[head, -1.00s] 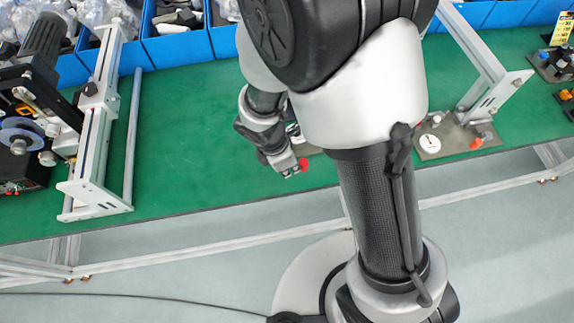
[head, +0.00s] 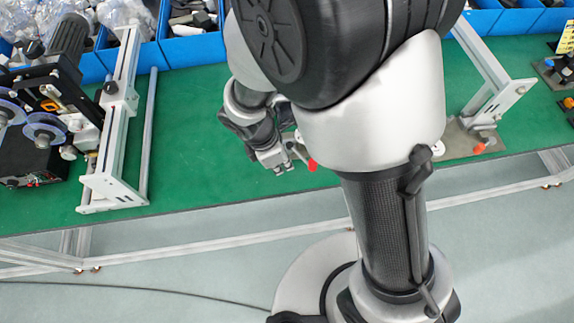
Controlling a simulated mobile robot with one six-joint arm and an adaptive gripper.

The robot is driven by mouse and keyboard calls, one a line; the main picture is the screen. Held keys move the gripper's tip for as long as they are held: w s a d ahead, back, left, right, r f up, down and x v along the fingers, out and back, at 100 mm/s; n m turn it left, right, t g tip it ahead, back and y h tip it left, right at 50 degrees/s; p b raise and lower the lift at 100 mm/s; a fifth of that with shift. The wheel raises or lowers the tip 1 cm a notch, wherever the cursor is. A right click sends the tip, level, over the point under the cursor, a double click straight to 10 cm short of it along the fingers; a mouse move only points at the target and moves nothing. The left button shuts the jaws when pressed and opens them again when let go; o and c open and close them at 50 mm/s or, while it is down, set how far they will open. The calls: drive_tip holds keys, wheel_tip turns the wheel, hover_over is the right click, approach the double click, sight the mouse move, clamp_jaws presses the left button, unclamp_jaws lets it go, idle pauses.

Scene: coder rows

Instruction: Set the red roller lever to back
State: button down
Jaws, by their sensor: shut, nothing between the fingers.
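The red roller lever (head: 312,165) shows as a red knob at the end of a light shaft, low over the green bench. Most of its base is hidden behind my arm. My gripper (head: 280,171) is just left of the red knob, pointing down toward the front of the bench. Its fingers look closed with nothing between them. A small gap shows between the fingertips and the knob; I cannot tell whether another part of the gripper touches the lever.
The green bench (head: 195,140) is clear left of my gripper. A grey metal frame with a machine (head: 115,130) stands at the left. Another metal frame (head: 490,80) and a plate with an orange knob (head: 479,148) are at the right. Blue bins (head: 186,48) line the back.

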drive_tip(key=p+v, duration=0.1)
drive_tip(key=v, duration=0.3)
drive_tip(key=shift+a, duration=0.1)
idle(0.4)
drive_tip(key=s+d+r+m+t+y+b, duration=0.1)
drive_tip(key=d+r+m+b, duration=0.1)
drive_tip(key=d+r+m, duration=0.9)
drive_tip(key=s+d+r+m+t+y+b, duration=0.1)
drive_tip(key=s+d+r+m+t, duration=0.1)
drive_tip(key=s+d+r+m, duration=0.3)
drive_tip(key=s+r+m, duration=0.2)
drive_tip(key=s+m, duration=0.2)
drive_tip(key=m, duration=0.1)
drive_tip(key=shift+s+m+t+y, duration=0.3)
drive_tip(key=shift+s+m, duration=0.05)
drive_tip(key=shift+m, duration=0.05)
drive_tip(key=shift+r, duration=0.1)
